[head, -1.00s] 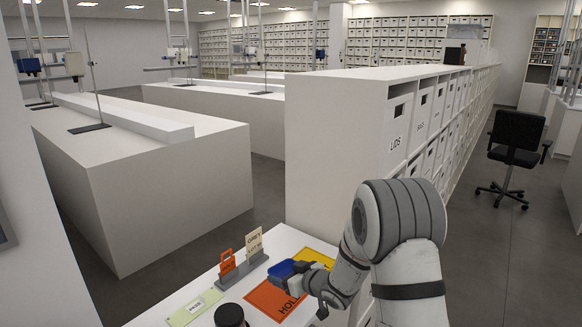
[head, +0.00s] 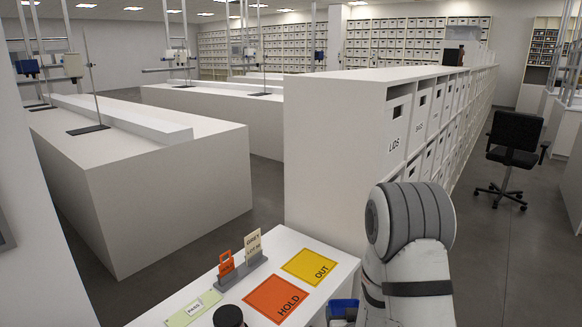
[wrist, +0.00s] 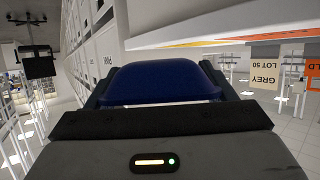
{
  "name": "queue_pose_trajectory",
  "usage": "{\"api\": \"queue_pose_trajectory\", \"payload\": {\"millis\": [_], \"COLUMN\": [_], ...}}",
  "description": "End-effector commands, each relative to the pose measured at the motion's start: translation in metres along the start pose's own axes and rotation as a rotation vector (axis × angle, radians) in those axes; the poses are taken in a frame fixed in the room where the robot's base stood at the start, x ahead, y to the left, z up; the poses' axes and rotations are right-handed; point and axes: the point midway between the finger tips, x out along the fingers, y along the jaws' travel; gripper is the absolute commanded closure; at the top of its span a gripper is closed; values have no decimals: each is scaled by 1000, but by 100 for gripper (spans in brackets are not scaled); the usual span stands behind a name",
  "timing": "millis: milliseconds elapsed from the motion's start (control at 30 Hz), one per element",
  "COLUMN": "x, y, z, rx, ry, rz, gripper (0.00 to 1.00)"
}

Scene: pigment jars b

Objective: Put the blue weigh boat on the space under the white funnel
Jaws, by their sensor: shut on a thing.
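The blue weigh boat (wrist: 165,82) fills the middle of the wrist view, between the dark fingers of my gripper (wrist: 160,95). My gripper is shut on it. In the head view my arm is folded at the lower right and my gripper cannot be made out clearly. A blue shape (head: 342,308) shows at the bottom edge there, beside the table's right side. I cannot tell for sure whether it is the weigh boat. I cannot make out a white funnel or the space under it in either view.
The white table (head: 335,262) bears an orange HOLD mat (head: 272,297), a yellow OUT mat (head: 309,266), a grey holder with tags (head: 240,270), a green PASS card (head: 192,310) and a dark jar (head: 228,317). A shelf unit (head: 335,150) stands behind. Floor is open near a black chair (head: 515,140).

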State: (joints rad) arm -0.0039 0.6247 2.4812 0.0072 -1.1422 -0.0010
Motion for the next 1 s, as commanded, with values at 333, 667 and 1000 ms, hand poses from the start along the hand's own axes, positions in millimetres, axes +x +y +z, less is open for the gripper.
{"api": "queue_pose_trajectory", "payload": {"millis": [333, 667, 1000], "x": [0, 4, 48], "y": [0, -7, -104], "z": [0, -4, -61], "rx": [0, -9, -167], "ry": [0, 2, 8], "rz": [-2, -24, -392], "gripper": [48, 48, 48]}}
